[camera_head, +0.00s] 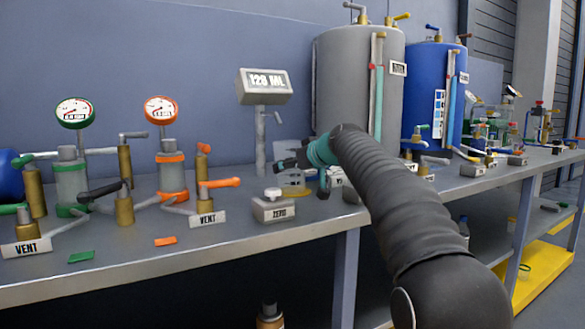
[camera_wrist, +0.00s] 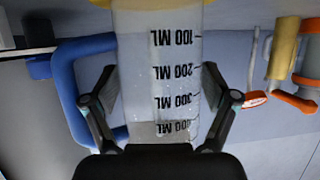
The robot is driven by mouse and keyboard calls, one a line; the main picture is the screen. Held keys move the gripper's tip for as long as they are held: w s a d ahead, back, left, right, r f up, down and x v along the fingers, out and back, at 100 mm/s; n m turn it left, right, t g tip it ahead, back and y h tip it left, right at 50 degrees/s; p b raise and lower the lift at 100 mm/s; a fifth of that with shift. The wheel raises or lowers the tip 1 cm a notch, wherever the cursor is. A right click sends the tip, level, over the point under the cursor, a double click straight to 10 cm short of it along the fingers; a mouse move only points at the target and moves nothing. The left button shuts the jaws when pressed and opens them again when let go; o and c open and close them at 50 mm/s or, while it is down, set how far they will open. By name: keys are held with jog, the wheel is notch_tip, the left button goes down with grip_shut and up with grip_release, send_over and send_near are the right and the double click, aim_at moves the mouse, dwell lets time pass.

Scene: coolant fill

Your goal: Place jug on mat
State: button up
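The clear measuring jug (camera_wrist: 175,60) fills the middle of the wrist view, with black ML marks upside down and a blue handle (camera_wrist: 68,90) at the left. My gripper (camera_wrist: 157,85) has a finger against each side of the jug. In the head view my gripper (camera_head: 287,163) is over the bench beside the display post, and the jug is mostly hidden there. A yellow round mat-like piece (camera_head: 297,192) lies on the bench just below the gripper. A yellow edge (camera_wrist: 125,4) also shows at the jug's base; whether the jug touches the mat cannot be told.
A grey ZERO block (camera_head: 273,208) stands just in front of the yellow piece. A display reading 120 ML (camera_head: 265,85) stands behind on a post (camera_head: 260,140). Valves and gauges (camera_head: 160,112) crowd the left; a grey tank (camera_head: 345,80) and blue tank (camera_head: 425,90) stand right.

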dwell(0.3)
jog(key=shift+r, duration=0.2)
jog(key=b+v, duration=0.1)
jog(key=v, duration=1.1)
jog(key=shift+d+f, duration=0.1)
jog(key=s+d+f+m+g+h, duration=0.1)
jog(key=s+d+f, duration=0.4)
jog(key=s+f, duration=0.6)
jog(key=s+d+f+m+g+h, duration=0.2)
jog(key=s+d+f+m+h, duration=0.2)
jog(key=s+f, duration=0.7)
jog(key=s+d+f+m+g+h, duration=0.2)
jog(key=s+d+f, duration=0.4)
jog(key=s+f, duration=0.6)
jog(key=shift+s+d+f+m+h, duration=0.1)
jog(key=shift+s+h, duration=0.1)
jog(key=shift+s, duration=0.95)
jog(key=shift+s+d+r+m+h, duration=0.1)
jog(key=shift+s+d+h, duration=0.1)
jog(key=shift+s, duration=0.95)
jog(key=shift+s+d+f+m+h, duration=0.1)
jog(key=shift+s+h, duration=0.1)
jog(key=shift+s, duration=1)
